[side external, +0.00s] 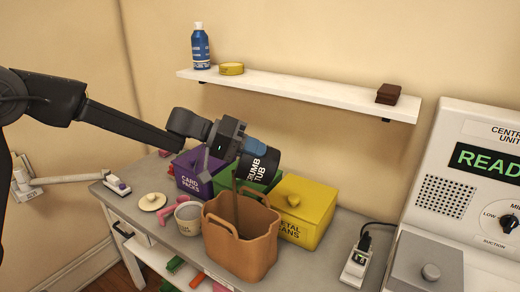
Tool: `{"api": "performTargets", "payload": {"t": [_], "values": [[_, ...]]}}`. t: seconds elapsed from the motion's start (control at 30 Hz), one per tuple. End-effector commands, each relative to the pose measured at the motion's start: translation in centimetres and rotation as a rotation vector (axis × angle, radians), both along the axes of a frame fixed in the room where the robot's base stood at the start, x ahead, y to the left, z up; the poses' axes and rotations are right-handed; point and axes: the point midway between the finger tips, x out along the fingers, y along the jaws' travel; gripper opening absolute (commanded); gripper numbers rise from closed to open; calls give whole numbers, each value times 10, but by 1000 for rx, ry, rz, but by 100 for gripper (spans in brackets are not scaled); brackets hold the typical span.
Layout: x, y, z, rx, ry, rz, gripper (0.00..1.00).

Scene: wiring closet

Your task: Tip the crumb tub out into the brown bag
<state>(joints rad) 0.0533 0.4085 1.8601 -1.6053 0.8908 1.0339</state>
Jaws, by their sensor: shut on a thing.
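My gripper (241,147) is shut on the crumb tub (262,163), a dark tub with "CRUMB TUB" lettering, and holds it in the air. The tub is tipped well over, with its lettering turned sideways. The brown bag (252,258) stands upright and open on the counter below it. A thin brown streak (236,190) runs from below the tub down to the bag's mouth; it looks like falling crumbs. The inside of the tub and the bottom of the bag are hidden.
A purple card packs box (190,176), a green box (222,185) and a yellow metal cans box (308,205) stand behind the bag. A mug (187,222) and a round lid (152,201) are left. A shelf (300,92) hangs above; a control unit (455,200) stands right.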

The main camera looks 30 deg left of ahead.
Motion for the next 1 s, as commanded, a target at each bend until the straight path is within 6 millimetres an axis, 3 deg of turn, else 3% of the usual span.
{"api": "performTargets", "payload": {"t": [0.27,0.7,1.0], "values": [[-9,18,-15,-257,-130,6,0],[-26,49,-14,-668,-356,3,0],[-31,59,-13,-800,-429,1,0]]}}
